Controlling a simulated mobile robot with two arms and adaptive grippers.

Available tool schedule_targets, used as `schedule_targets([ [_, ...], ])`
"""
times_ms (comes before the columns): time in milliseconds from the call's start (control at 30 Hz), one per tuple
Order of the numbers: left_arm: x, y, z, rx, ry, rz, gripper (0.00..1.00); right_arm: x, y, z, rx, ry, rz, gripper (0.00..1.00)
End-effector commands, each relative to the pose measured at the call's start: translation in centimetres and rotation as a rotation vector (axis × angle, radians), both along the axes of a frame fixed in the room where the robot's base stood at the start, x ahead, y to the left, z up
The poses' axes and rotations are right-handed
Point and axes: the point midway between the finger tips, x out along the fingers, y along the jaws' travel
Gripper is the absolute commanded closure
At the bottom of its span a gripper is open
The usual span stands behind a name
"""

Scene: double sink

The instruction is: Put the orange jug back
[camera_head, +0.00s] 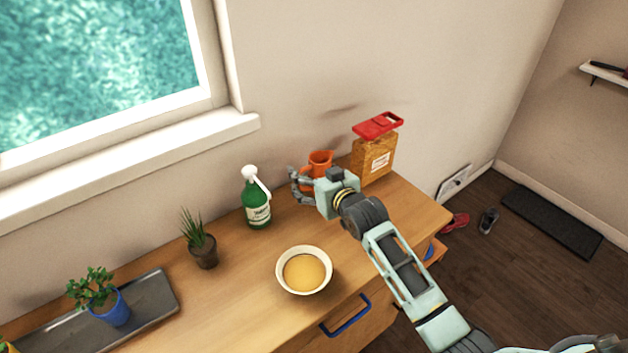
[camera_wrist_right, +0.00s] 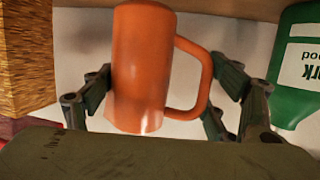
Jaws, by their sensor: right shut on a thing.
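The orange jug (camera_head: 320,160) stands near the back of the wooden counter, against the wall side. My right gripper (camera_head: 301,183) is at the jug, partly in front of it in the head view. In the right wrist view the orange jug (camera_wrist_right: 142,70) appears between the two fingers of my right gripper (camera_wrist_right: 165,90), with its handle towards the right finger. The gripper is shut on the jug. I cannot tell whether the jug's base touches the counter. My left gripper is not in view.
A brown container with a red lid (camera_head: 373,158) stands close to the right of the jug. A green bottle (camera_head: 256,200) stands to its left. A bowl (camera_head: 304,271), a spiky plant (camera_head: 200,245) and a blue-potted plant (camera_head: 112,307) are nearer. Bare counter lies between bottle and bowl.

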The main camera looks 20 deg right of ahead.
Motion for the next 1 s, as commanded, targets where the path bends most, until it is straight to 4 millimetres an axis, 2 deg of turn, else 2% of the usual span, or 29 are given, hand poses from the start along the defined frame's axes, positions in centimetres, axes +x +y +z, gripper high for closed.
schedule_targets([
  [100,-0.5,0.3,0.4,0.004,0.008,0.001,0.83,0.0,0.0,-1.6,0.0,0.001,0.0,0.62],
  [200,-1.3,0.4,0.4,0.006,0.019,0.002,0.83,0.0,0.0,-2.3,-0.001,-0.002,0.0,0.62],
  [367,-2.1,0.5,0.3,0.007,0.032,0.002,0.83,0.0,0.0,-2.4,0.0,-0.004,0.001,0.62],
  [567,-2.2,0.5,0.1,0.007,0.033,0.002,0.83,0.0,0.0,-2.8,0.001,-0.003,0.001,0.62],
  [600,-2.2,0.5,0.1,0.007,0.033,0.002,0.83,-0.1,0.0,-2.9,0.0,0.001,0.0,0.19],
  [800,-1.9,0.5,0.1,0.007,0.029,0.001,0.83,-0.1,0.0,-2.9,0.0,0.002,0.001,0.02],
  [1000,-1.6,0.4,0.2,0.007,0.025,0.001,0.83,-0.1,0.0,-2.9,0.001,0.002,0.0,0.02],
])
